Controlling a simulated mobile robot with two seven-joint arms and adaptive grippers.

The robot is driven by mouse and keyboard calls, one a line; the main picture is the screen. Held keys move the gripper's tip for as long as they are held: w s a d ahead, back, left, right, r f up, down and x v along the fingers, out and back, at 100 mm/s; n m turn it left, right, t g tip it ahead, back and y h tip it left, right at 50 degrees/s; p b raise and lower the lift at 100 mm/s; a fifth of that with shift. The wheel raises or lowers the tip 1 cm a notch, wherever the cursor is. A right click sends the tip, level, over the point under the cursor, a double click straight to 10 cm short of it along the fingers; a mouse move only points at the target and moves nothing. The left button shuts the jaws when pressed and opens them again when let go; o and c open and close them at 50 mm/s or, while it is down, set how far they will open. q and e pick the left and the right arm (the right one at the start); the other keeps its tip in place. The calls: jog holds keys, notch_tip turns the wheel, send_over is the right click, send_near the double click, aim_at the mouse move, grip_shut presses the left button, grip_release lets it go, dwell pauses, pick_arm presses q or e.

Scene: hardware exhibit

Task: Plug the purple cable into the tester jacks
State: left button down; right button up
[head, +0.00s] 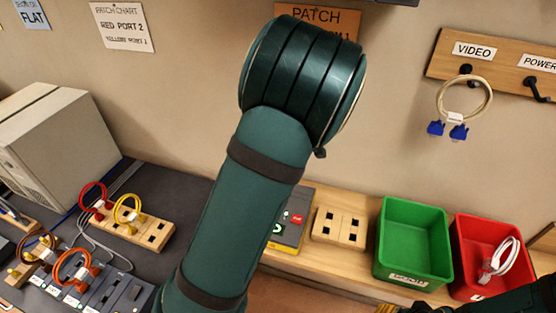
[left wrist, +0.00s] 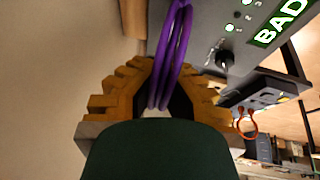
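The purple cable (left wrist: 172,55) shows in the left wrist view as looped strands running between the two orange-brown fingers of my left gripper (left wrist: 163,88). The finger pads close around the strands. A grey tester (left wrist: 235,45) with a BAD label, a black knob and small lights is close beside the cable. In the head view the tester (head: 291,222) is partly hidden behind my left arm, which also hides the cable and my left gripper. I cannot make out the jacks. Only a sliver of my right gripper (head: 386,308) shows at the bottom edge.
A wooden block with square holes (head: 338,227), a green bin (head: 412,238) and a red bin (head: 462,253) holding a white cable line the shelf. Red, yellow and orange cables sit in blocks at left. A blue-ended cable (head: 466,103) hangs from the wooden rack.

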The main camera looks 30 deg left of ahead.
dwell(0.4)
pick_arm(q)
jog(key=shift+c, duration=1.6)
grip_release()
jog(key=shift+p+v, duration=2.45)
jog(key=shift+v, duration=0.25)
jog(key=shift+p+v, duration=0.35)
jog(key=shift+v, duration=0.7)
